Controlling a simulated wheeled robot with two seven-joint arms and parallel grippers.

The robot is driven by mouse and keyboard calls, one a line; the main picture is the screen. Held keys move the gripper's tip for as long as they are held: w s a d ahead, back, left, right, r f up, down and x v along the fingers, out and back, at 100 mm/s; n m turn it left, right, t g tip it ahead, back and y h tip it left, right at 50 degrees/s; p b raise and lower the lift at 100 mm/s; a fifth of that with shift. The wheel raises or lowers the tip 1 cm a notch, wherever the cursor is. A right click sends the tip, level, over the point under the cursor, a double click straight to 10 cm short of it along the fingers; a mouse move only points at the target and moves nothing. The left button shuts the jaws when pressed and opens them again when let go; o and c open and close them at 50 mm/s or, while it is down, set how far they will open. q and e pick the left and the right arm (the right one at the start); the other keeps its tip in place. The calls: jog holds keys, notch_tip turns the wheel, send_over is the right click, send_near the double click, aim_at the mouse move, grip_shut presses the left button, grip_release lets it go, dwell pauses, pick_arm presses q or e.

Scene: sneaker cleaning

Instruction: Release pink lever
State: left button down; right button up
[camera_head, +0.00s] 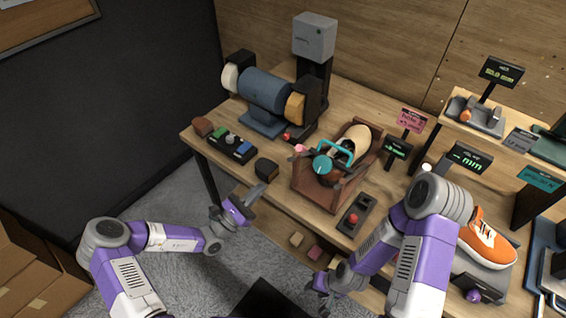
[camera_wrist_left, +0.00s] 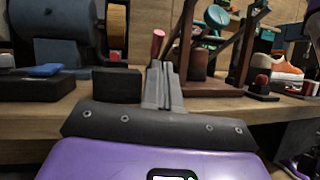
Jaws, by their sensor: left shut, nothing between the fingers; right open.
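The pink lever (camera_head: 300,148) has a small pink knob at the left rim of a wooden fixture (camera_head: 309,196) holding a shoe form and a teal clamp handle. In the left wrist view the pink handle (camera_wrist_left: 157,42) stands upright just beyond and above my fingertips. My left gripper (camera_head: 262,187) is shut and empty in front of the bench edge, apart from the lever; its fingers (camera_wrist_left: 163,68) are together in the left wrist view. My right gripper (camera_head: 322,285) is open, low in front of the bench, partly hidden by my right arm.
A blue bench grinder (camera_head: 263,90) stands behind left. A black button box (camera_head: 232,146) and a dark block (camera_head: 266,169) lie near the front edge. A red-button box (camera_head: 353,217) is right of the fixture. An orange sneaker (camera_head: 487,240) sits further right.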

pick_arm(q)
jog(key=b, duration=0.2)
send_near(304, 151)
jog(key=w+d+r, duration=0.2)
jog(key=w+r, duration=0.1)
jog(key=r, duration=0.1)
jog(key=shift+w+d, duration=0.1)
pick_arm(e)
notch_tip(304, 151, down, 2)
jog(key=shift+f, duration=0.1)
